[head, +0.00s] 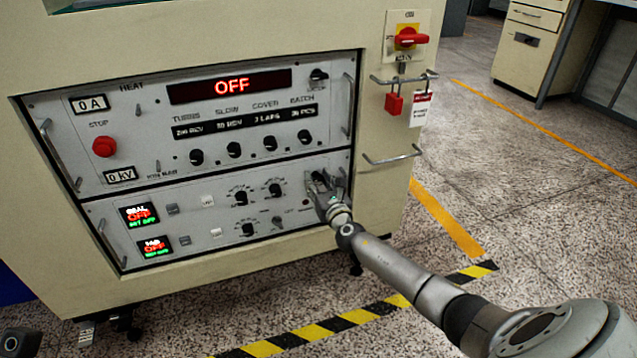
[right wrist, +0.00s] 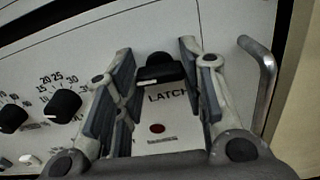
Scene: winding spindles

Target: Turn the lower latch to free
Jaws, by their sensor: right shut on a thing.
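The lower latch is a black knob (right wrist: 160,68) with a pale mark on its front edge, on the lower grey panel (head: 185,220). The word LATCH and a dark red round spot show below it in the right wrist view. My right gripper (head: 318,182) reaches the right end of that panel, also seen in the right wrist view (right wrist: 158,62). The gripper mostly hides the latch in the head view. My left gripper's fingers are not in view.
A metal handle (right wrist: 262,85) stands close to the right of my right gripper. Several black dials, such as one (right wrist: 62,105), lie to its left. The upper panel (head: 250,145) has a display reading OFF. A red switch (head: 408,38) and red padlock (head: 394,104) are at upper right.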

